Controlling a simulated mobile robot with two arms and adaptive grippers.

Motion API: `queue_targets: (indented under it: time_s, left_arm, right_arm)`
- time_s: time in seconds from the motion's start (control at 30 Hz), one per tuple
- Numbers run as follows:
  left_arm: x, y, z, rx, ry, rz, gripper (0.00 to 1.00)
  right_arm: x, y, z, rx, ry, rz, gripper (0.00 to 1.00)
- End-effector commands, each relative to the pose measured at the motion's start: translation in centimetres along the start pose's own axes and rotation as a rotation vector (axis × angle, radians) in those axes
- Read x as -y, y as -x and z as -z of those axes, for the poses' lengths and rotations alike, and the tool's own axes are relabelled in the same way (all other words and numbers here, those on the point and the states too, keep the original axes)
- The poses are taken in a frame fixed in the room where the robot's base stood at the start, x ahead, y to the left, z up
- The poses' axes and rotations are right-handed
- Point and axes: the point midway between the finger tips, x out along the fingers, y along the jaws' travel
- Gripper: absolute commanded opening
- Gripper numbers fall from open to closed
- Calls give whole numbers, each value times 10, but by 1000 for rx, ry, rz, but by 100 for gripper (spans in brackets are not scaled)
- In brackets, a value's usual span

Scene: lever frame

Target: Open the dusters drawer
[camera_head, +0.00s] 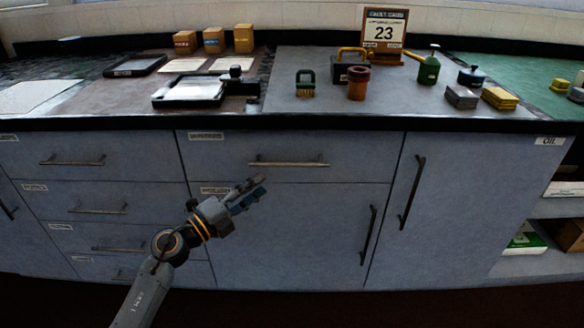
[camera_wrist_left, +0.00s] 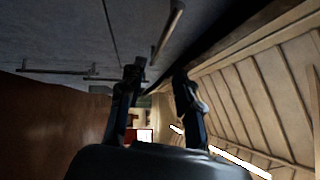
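A wide grey drawer (camera_head: 230,158) sits under the counter in the middle of the head view, with a small label (camera_head: 206,136) at its top left that is too small to read surely. Its horizontal bar handle (camera_head: 289,161) is near the middle of its front. The drawer looks closed. My left gripper (camera_head: 256,188) is in front of the cabinet, below and left of that handle, apart from it. In the left wrist view the two fingers of my left gripper (camera_wrist_left: 158,80) stand apart with nothing between them. A bar handle (camera_wrist_left: 168,30) shows beyond the fingertips. My right gripper is not in view.
Several smaller drawers with bar handles (camera_head: 72,160) are at the left. Cupboard doors with upright handles (camera_head: 412,192) are below and right. Open shelves are at far right.

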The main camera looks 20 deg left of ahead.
Motion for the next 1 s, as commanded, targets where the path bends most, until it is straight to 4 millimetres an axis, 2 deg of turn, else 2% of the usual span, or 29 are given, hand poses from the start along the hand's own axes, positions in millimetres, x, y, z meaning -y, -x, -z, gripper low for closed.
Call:
queue_targets:
  time_s: [0.3, 0.5, 0.7, 0.97, 1.0]
  left_arm:
    - [0, -70, 0, 0, 3, 4, 34]
    - [-1, -100, 0, 1, 4, 2, 34]
    - [-1, -112, 0, 1, 3, 0, 34]
    - [0, -113, 0, 1, 3, 0, 34]
    - [0, -113, 0, 1, 3, 0, 28]
  right_arm:
    - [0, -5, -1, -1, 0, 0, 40]
    - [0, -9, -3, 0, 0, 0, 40]
    - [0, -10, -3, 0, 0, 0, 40]
    - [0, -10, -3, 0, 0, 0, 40]
    - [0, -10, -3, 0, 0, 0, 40]
